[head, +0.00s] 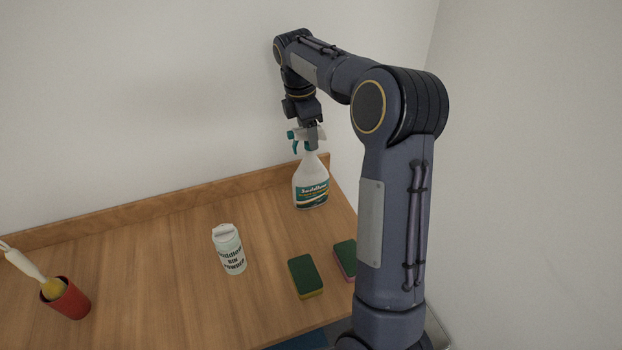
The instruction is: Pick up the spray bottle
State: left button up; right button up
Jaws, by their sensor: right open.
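The spray bottle (311,187) stands upright at the back right of the wooden tabletop, close to the raised back edge. It has a white body, a teal label and a white and teal trigger head. My right gripper (311,137) is above it, pointing down, with its fingers at the bottle's trigger head. The gripper is open, and part of the spray head is hidden behind the fingers. I cannot tell whether the fingers touch the bottle. My left gripper is not in view.
A white powder container (229,250) stands left of the bottle. Two green sponges (305,277) (346,258) lie in front of it. A red cup (68,299) holding a brush stands at the far left. Walls rise behind and at the right. The left tabletop is mostly clear.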

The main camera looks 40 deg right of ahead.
aim_at(310, 169)
jog(key=shift+s+d+f, duration=0.1)
jog(key=shift+d+f, duration=0.05)
jog(key=shift+f, duration=0.85)
jog(key=shift+s+d+f, duration=0.1)
jog(key=shift+d+f, duration=0.05)
jog(key=shift+f, duration=0.8)
grip_shut()
jog(key=shift+r, duration=0.1)
